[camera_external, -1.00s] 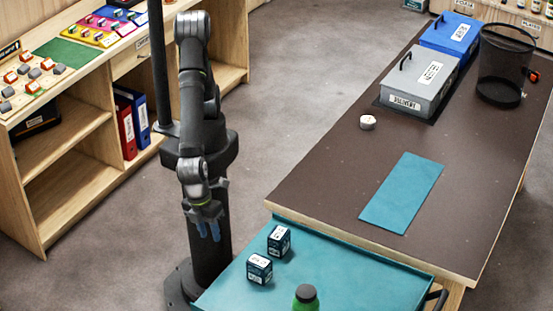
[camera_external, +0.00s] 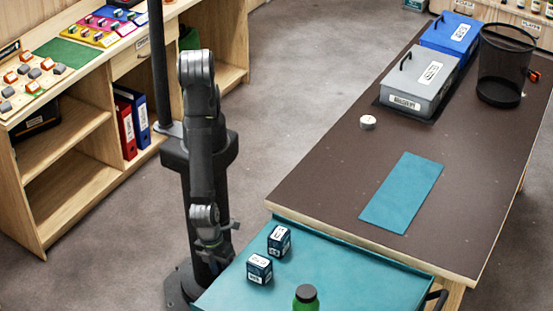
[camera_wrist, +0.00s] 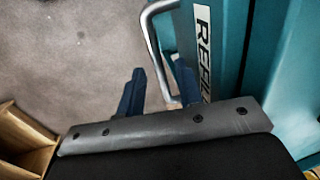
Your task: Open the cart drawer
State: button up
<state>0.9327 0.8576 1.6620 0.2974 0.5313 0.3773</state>
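The teal cart (camera_external: 335,265) stands at the front, and its drawer front (camera_wrist: 205,60) with a partly hidden "REFILL" label fills the upper right of the wrist view. A silver bar handle (camera_wrist: 151,38) sticks out from the drawer front. My gripper (camera_wrist: 158,88) is open at the handle's lower end. The bar shows between its two dark blue fingers, the right one towards the drawer front; I cannot tell whether either touches. In the external view my gripper (camera_external: 215,260) is low beside the cart's left edge, where the drawer and handle are hidden.
Two dark labelled boxes (camera_external: 279,240) (camera_external: 259,268) and a green bottle (camera_external: 306,298) stand on the cart top. A brown table (camera_external: 330,180) adjoins the cart behind. A wooden shelf unit (camera_external: 75,150) is at left, with open floor (camera_external: 290,80) between.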

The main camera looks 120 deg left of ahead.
grip_shut()
jog(key=shift+s, duration=0.1)
jog(key=s, duration=2.6)
jog(key=shift+s, duration=0.2)
grip_release()
jog(key=shift+r, duration=0.15)
jog(key=s+r, duration=0.3)
jog(key=r, duration=1.4)
